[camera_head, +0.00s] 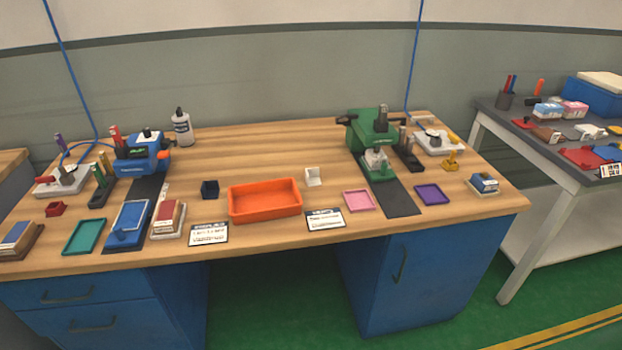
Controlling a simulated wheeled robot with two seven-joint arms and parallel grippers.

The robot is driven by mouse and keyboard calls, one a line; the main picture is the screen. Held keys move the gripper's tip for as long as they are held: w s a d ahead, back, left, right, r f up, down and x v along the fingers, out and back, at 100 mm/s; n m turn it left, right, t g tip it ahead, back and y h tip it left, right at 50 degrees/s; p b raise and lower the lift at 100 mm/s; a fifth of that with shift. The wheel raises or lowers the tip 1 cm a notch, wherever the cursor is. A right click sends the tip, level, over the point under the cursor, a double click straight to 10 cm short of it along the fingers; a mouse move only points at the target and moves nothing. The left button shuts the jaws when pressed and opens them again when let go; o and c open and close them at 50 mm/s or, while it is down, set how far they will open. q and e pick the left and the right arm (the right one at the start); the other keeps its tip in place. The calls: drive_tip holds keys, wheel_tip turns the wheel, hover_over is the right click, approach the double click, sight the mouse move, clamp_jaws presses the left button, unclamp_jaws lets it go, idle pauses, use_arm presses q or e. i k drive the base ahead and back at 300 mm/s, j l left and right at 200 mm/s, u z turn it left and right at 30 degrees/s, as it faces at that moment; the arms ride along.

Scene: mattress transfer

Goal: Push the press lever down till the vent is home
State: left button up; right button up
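Two bench machines stand on the wooden workbench (330,245). The green machine (366,128) is at the back right, with a dark upright part (382,116) on top and a small pale piece (376,158) at its front. The blue machine (134,157) is at the back left, with a red-handled part (116,136) beside its top. I cannot tell for sure which part is the press lever, and the vent is too small to make out. Neither of my grippers is in view.
An orange tray (264,216) sits mid-bench, with a dark blue box (210,189) to its left. A pink tray (358,201) and a purple tray (431,194) lie near the green machine. A teal tray (84,237) is front left. A grey side table (545,150) stands right.

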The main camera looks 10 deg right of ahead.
sight(348, 115)
drive_tip(key=i+l+z, duration=0.25)
drive_tip(key=i, duration=0.35)
drive_tip(key=i+z, duration=0.2)
drive_tip(key=i, duration=0.35)
